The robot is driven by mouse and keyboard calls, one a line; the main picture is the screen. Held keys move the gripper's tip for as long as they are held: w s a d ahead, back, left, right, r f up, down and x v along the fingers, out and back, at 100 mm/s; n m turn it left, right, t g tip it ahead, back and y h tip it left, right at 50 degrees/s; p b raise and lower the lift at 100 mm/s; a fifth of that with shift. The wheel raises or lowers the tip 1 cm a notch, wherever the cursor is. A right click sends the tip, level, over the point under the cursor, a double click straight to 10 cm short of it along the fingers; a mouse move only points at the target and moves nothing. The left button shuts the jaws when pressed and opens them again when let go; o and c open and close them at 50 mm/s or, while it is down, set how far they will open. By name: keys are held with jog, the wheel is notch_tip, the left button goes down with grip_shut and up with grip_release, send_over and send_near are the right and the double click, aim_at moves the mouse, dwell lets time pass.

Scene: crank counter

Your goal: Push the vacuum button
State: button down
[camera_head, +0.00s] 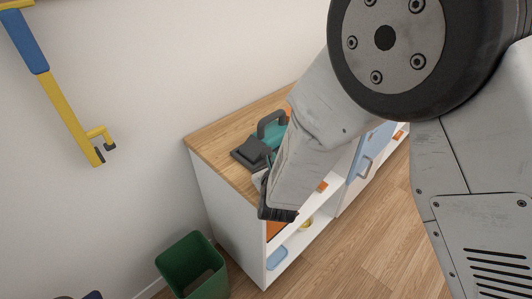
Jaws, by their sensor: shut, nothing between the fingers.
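The vacuum (272,131), a small teal body with a black handle and a dark grey front part, stands on the wooden counter top (215,137). My arm covers its right side, and I cannot make out its button. An orange patch shows at the arm's edge beside the vacuum. My gripper (277,212) is dark and partly hidden by my own arm. It appears in front of the counter's front edge, below the vacuum in the picture, and is shut and empty. I cannot tell its exact distance from the vacuum.
A white cabinet (217,195) under the counter top has open shelves with a blue item (277,258) and a blue door (357,165) standing open. A green bin (190,262) stands at its left. A yellow and blue bar (62,100) is at the left wall. Floor at right is clear.

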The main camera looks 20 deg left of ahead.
jog(key=shift+a, duration=0.1)
jog(key=shift+w+a, duration=0.15)
jog(key=shift+a, duration=0.35)
dwell(0.7)
jog(key=shift+s+d, duration=0.2)
jog(key=shift+d, duration=0.4)
jog(key=shift+s+d, duration=0.4)
jog(key=shift+d, duration=0.5)
jog(key=shift+s+d, duration=0.35)
jog(key=shift+d, duration=0.6)
jog(key=shift+s+d, duration=0.4)
jog(key=shift+d, duration=0.5)
